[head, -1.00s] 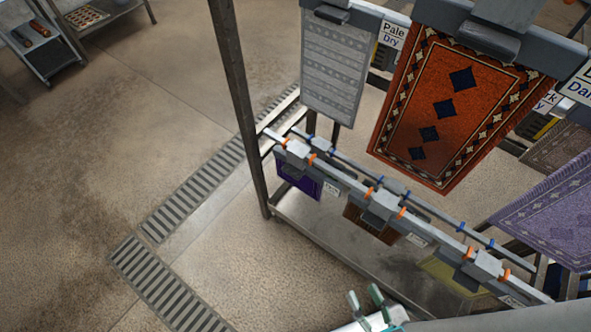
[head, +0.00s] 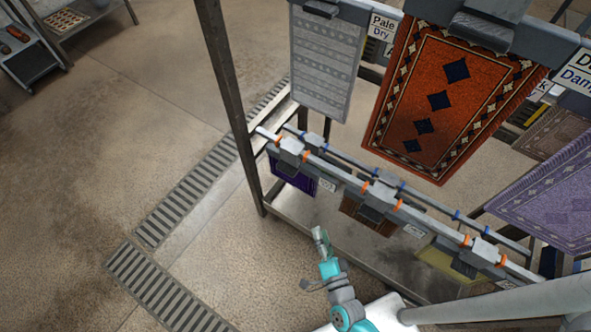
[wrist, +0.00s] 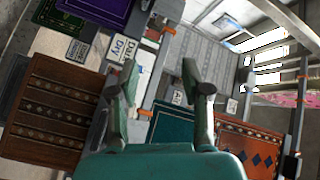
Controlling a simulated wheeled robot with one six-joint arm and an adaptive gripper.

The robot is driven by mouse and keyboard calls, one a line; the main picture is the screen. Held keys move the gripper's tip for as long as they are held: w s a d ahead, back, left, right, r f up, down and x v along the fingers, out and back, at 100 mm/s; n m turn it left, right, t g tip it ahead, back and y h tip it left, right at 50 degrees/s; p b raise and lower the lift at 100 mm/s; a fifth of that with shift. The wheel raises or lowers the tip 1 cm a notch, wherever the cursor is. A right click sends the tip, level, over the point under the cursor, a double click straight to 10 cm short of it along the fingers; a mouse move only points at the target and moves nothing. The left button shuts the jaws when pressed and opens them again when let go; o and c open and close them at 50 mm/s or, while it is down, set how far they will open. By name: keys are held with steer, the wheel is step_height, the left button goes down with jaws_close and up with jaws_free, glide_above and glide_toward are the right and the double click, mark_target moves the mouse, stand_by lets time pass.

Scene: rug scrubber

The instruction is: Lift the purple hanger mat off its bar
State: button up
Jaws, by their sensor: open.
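A dark purple mat (head: 292,180) hangs from a grey clamp hanger (head: 291,151) at the left end of the rack's lower bar. A purple mat also shows at the top left of the wrist view (wrist: 98,14). My gripper (head: 319,236) is in front of the rack, below and to the right of the purple mat and apart from it. In the wrist view my gripper (wrist: 168,84) has its two fingers spread with nothing held between them.
A brown mat (head: 366,217) and a yellow mat (head: 447,266) hang farther right on the lower bar. Grey, orange and lilac mats hang above. A rack post (head: 228,100) stands left of the purple mat.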

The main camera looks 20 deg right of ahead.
mark_target(294, 177)
steer(key=shift+w+d+f+m+h, duration=0.2)
steer(key=shift+w+f+m+h, duration=0.55)
steer(key=shift+w, duration=3.25)
steer(key=shift+w+d+f+m+h, duration=0.2)
steer(key=shift+w+f+m, duration=1)
steer(key=shift+w, duration=2.75)
steer(key=shift+w+d+f+m+h, duration=0.35)
steer(key=shift+w+m, duration=1.3)
steer(key=shift+w, duration=2.35)
steer(key=shift+a+r, duration=0.15)
jaws_close()
